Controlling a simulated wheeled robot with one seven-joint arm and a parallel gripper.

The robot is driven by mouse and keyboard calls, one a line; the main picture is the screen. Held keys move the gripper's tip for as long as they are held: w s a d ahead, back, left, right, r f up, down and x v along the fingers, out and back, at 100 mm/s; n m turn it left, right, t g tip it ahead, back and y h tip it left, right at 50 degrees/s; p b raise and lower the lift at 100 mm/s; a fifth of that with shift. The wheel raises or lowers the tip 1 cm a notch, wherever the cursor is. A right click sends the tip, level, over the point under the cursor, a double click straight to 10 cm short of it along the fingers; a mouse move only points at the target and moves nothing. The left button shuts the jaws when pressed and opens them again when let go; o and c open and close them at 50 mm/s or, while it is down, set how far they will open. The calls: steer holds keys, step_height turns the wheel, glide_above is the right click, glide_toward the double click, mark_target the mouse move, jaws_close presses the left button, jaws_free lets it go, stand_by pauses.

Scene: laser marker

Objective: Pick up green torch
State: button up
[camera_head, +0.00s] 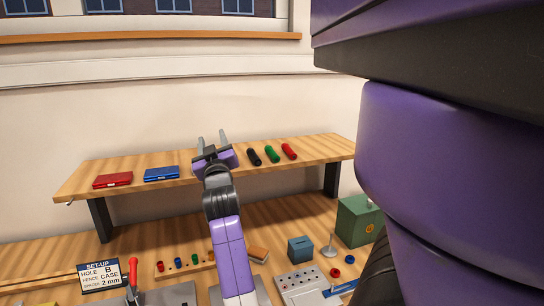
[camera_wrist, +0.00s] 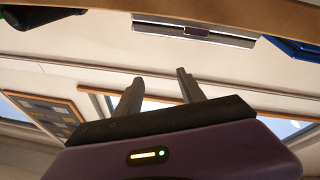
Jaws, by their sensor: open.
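The green torch (camera_head: 271,154) lies on the raised wooden shelf, between a black torch (camera_head: 254,156) and a red torch (camera_head: 289,151). My gripper (camera_head: 212,140) is open and empty, to the left of the torches in the head view, with its fingers pointing up and apart. In the wrist view, my gripper (camera_wrist: 160,77) shows two spread fingers with nothing between them. A dark object, probably the black torch (camera_wrist: 45,11), shows at the top left there.
The wooden shelf (camera_head: 130,170) also holds a red case (camera_head: 113,180) and a blue case (camera_head: 162,174) left of my gripper. Below are a blue box (camera_head: 300,248), a green box (camera_head: 356,220) and a set-up sign (camera_head: 100,275). Shelf right of the red torch is clear.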

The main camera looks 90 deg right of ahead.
steer(key=s+d+r+m+g+y, duration=0.2)
steer(key=s+d+r+m+g, duration=0.15)
steer(key=s+d, duration=0.45)
steer(key=s+d+r+m+g+y, duration=0.2)
steer(key=s+d+r+m+g, duration=0.25)
steer(key=s, duration=0.55)
steer(key=n+t+y+b, duration=0.1)
steer(key=n+t+y, duration=0.3)
steer(key=y, duration=0.8)
glide_toward(273, 151)
steer(key=shift+w+d+f, duration=0.1)
steer(key=shift+d+f, duration=0.45)
steer(key=shift+d, duration=0.1)
steer(key=shift+w+f+n, duration=0.15)
steer(key=shift+f+n, duration=0.1)
steer(key=shift+n, duration=0.05)
steer(key=p+x, duration=0.1)
steer(key=x, duration=0.6)
steer(key=shift+a+f, duration=0.1)
steer(key=shift+f, duration=0.05)
steer(key=shift+c, duration=0.2)
